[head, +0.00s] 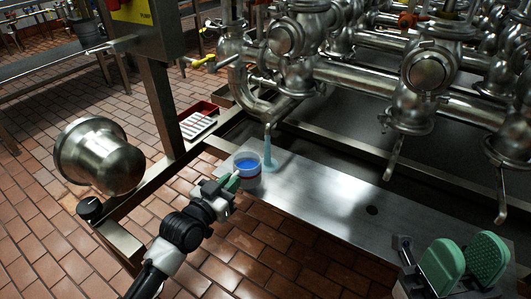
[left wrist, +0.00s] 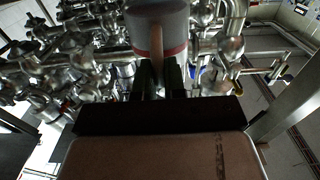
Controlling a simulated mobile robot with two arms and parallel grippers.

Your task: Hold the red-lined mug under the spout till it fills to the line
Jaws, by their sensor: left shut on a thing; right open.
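My right gripper (head: 465,262) is open and empty.
A steel tray (head: 325,204) with a drain hole runs to the right under more spouts (head: 392,160). Steel pipes and valves (head: 300,75) crowd behind it. A steel bowl-shaped part (head: 98,155) is at left. A red box (head: 198,118) sits behind the post.

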